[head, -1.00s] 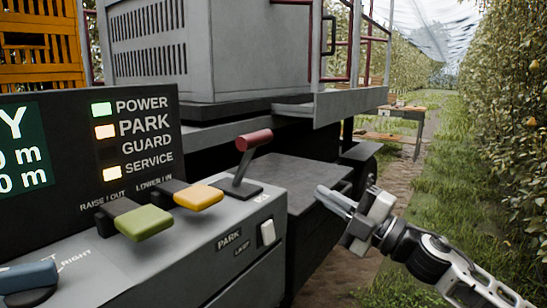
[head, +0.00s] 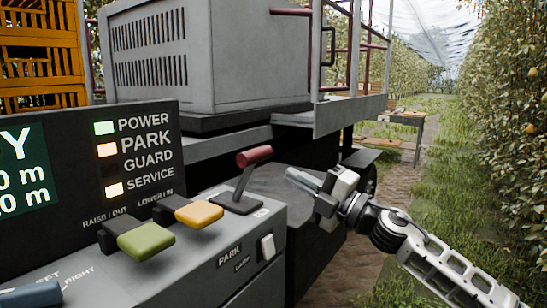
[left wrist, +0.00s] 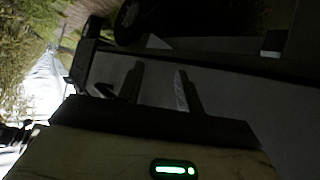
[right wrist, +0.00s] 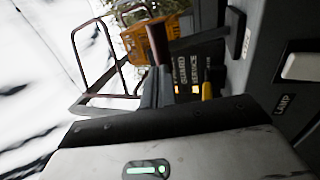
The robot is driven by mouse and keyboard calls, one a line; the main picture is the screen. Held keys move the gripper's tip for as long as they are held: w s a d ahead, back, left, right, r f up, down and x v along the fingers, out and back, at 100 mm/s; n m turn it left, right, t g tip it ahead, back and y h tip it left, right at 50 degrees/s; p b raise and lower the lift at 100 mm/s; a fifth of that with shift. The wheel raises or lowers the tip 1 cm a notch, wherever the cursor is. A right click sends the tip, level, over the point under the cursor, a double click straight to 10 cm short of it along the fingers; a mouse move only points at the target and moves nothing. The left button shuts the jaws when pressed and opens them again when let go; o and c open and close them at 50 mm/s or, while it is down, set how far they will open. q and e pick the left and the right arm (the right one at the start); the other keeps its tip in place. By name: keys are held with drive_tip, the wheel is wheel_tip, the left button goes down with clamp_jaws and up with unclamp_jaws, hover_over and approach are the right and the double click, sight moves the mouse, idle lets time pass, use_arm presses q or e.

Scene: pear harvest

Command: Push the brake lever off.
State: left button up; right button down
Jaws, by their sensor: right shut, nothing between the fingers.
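The brake lever (head: 254,157) has a dark red grip on a grey stalk and leans to the right above the PARK label on the grey console (head: 225,262). Its red grip (right wrist: 158,45) also shows in the right wrist view, just past my fingertips. My right gripper (head: 296,178) is shut and empty, to the right of the lever, with a small gap in the head view. In the right wrist view I cannot tell whether the fingers (right wrist: 158,88) touch it. My left gripper (left wrist: 160,84) shows only in the left wrist view, open and empty.
A yellow lever (head: 200,213) and a green lever (head: 146,241) stand left of the brake lever. A white LAMP switch (head: 267,247) sits at the console's right. The display panel (head: 150,150) has its PARK light lit amber. Grass and path are open at right.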

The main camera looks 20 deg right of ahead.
sight(262, 158)
drive_tip(key=p+x, duration=0.1)
drive_tip(key=x, duration=0.5)
drive_tip(key=shift+w+a, duration=0.1)
drive_tip(key=shift+w, duration=0.05)
drive_tip(key=shift+r, duration=0.1)
